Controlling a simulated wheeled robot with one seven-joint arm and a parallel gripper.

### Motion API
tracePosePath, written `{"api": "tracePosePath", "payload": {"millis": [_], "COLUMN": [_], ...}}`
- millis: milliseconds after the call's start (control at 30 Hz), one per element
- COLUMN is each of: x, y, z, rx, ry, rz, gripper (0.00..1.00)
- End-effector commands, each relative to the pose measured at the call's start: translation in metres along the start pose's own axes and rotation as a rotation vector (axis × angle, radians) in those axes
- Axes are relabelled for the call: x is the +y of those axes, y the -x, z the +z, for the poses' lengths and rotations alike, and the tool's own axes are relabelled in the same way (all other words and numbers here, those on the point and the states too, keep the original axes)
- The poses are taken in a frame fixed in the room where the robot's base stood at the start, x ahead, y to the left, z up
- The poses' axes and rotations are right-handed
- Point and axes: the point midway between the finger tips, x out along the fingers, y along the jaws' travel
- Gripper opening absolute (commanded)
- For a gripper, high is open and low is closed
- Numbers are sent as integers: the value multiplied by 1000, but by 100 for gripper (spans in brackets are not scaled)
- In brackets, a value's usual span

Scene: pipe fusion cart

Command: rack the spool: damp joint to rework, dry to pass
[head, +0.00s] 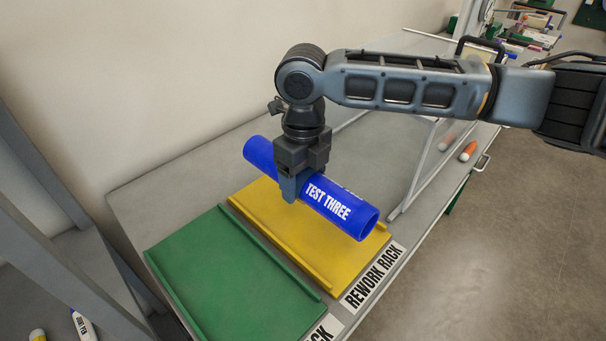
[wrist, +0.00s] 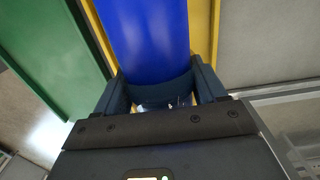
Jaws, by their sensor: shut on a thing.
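A blue pipe spool (head: 262,152) marked TEST THREE is in my gripper (head: 290,195), which is shut around its middle. In the head view the spool is over the yellow rack (head: 262,222), labelled REWORK RACK. I cannot tell whether it touches the rack. The green rack (head: 225,285) lies to the left of the yellow one and is empty; its label is mostly cut off. In the wrist view the spool (wrist: 145,35) runs up from between the fingers, with yellow behind it and green to the left. No joint or dampness on the spool shows.
The grey cart top (head: 165,190) carries both racks. A clear panel with a pale frame (head: 412,175) stands right of the yellow rack. An orange and white item (head: 468,151) lies near the cart edge. Grey posts (head: 50,250) stand at the left.

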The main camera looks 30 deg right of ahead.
Motion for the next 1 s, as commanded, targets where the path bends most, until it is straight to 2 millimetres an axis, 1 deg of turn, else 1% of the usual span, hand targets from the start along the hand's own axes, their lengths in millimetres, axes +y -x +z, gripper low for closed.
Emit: {"api": "tracePosePath", "payload": {"millis": [33,100,600,800,1000], "x": [0,0,0,0,0], "y": [-8,-14,-56,-63,-65], "z": [0,0,0,0,0], "rx": [0,0,-1,-1,-1], "ry": [0,0,0,0,0], "rz": [1,1,1,0,0], "gripper": [26,26,26,26,26]}}
